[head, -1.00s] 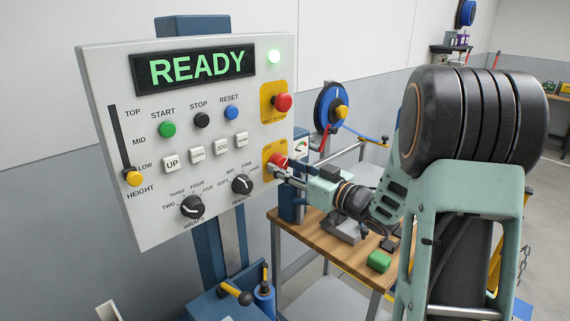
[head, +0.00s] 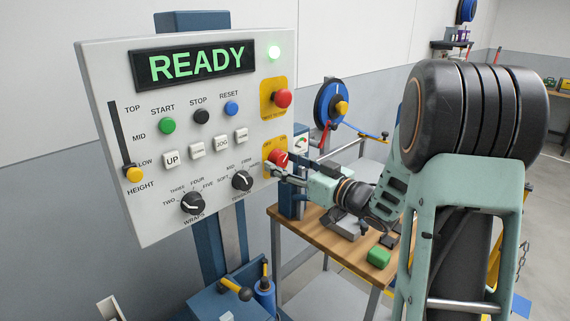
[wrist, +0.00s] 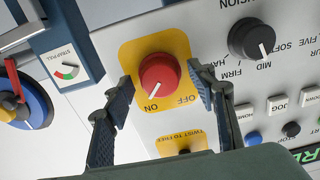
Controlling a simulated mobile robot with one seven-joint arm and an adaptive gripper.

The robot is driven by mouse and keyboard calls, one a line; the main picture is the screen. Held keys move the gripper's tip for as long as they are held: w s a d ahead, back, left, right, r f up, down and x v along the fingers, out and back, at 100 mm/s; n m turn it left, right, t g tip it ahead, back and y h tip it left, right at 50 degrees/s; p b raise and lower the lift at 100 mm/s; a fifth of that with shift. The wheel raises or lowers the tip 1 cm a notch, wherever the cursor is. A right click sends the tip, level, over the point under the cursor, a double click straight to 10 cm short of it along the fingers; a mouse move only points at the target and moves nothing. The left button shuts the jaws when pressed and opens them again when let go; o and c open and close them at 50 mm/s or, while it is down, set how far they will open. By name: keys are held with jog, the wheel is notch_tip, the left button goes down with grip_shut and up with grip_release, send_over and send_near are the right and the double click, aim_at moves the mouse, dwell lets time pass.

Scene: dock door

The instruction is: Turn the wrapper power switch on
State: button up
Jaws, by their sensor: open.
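The wrapper power switch is a red rotary knob (wrist: 159,76) on a yellow plate (wrist: 184,45) marked ON and OFF. In the wrist view its white pointer line points at ON. In the head view the knob (head: 277,158) sits at the panel's lower right edge, partly hidden by my gripper. My gripper (wrist: 165,88) is open, with one finger on each side of the knob and visible gaps between. In the head view my gripper (head: 272,170) is just at the knob.
A red twist-to-free stop button (head: 282,98) is above the switch. The WRAPS dial (head: 192,203) and TENSION dial (head: 242,181) are to its left. A wooden table (head: 325,256) with a green block (head: 378,257) stands below my arm.

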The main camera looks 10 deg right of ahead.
jog(key=v, duration=1.2)
jog(key=shift+w, duration=0.1)
